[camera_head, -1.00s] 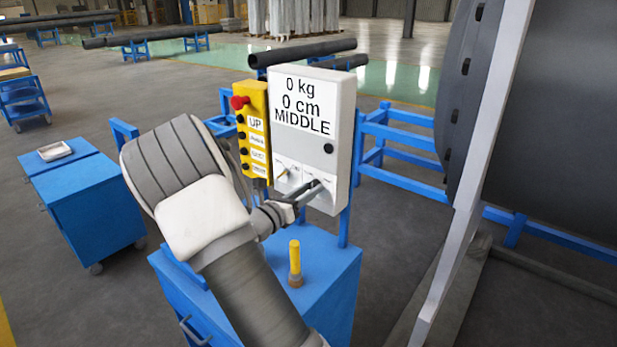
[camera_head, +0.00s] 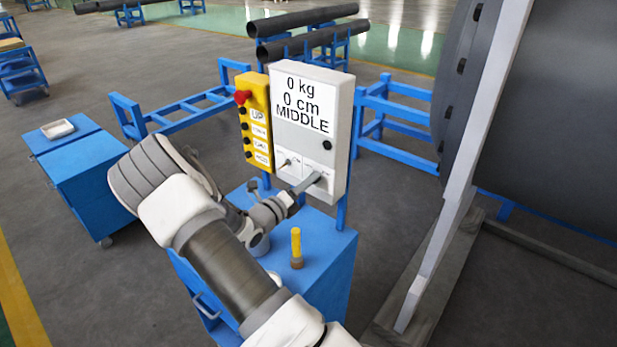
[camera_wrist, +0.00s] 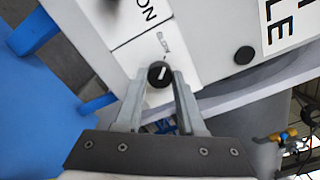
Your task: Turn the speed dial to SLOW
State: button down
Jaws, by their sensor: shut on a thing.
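The speed dial is a black round knob (camera_wrist: 160,74) with a white pointer line, on a white panel in the wrist view. Small lettering beside it is hard to read. My gripper (camera_wrist: 163,82) has its two grey fingers on either side of the knob, shut on it. In the head view my gripper (camera_head: 312,182) reaches the lower right of the grey control box (camera_head: 341,120), and its fingers hide the dial. The box's display (camera_head: 303,105) reads 0 kg, 0 cm, MIDDLE. A second small switch (camera_head: 287,162) sits left of the dial.
A yellow pendant (camera_head: 256,130) with a red button hangs left of the box. A yellow-handled tool (camera_head: 296,248) stands on the blue cabinet (camera_head: 325,265) below. The large dark shell (camera_head: 560,130) and its pale flange (camera_head: 470,140) are at right.

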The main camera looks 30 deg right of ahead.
dwell(0.4)
jog(key=c, duration=0.5)
grip_release()
jog(key=b+v, duration=0.2)
jog(key=v, duration=1.5)
jog(key=shift+s+a, duration=0.15)
jog(key=shift+a, duration=0.05)
